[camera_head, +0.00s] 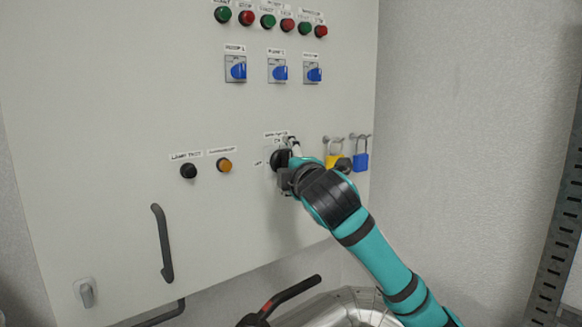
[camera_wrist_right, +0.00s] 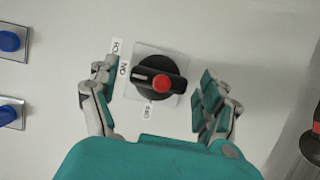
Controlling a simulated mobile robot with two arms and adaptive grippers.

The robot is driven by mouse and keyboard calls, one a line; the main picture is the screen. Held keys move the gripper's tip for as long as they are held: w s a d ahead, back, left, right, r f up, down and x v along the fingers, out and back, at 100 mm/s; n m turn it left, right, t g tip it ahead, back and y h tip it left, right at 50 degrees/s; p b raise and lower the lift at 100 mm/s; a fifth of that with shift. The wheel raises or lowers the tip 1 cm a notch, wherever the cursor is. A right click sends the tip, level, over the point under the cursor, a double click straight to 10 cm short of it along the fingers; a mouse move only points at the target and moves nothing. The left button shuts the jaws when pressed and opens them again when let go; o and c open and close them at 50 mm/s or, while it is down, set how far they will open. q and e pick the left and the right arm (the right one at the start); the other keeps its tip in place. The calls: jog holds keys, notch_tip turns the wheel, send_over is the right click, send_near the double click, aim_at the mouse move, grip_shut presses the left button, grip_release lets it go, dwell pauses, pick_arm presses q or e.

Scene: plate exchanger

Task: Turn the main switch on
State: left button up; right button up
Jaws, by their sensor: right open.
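The main switch (camera_wrist_right: 148,78) is a black rotary knob with a red centre on a pale square plate, with small labels around it. In the right wrist view it lies between the two fingers of my right gripper (camera_wrist_right: 155,100), which is open with a gap on each side of the knob. In the head view the switch (camera_head: 279,160) is partly hidden by my right gripper (camera_head: 290,168), which is at the panel's lower right. My left gripper is not in view.
A yellow padlock (camera_head: 335,161) and a blue padlock (camera_head: 361,162) hang just right of my gripper. Blue switches (camera_head: 278,71) and coloured buttons (camera_head: 268,21) are higher on the panel. A black button (camera_head: 188,171), an orange button (camera_head: 224,165) and a handle (camera_head: 162,242) are to the left.

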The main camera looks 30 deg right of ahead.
jog(key=v, duration=1.2)
jog(key=shift+r, duration=0.1)
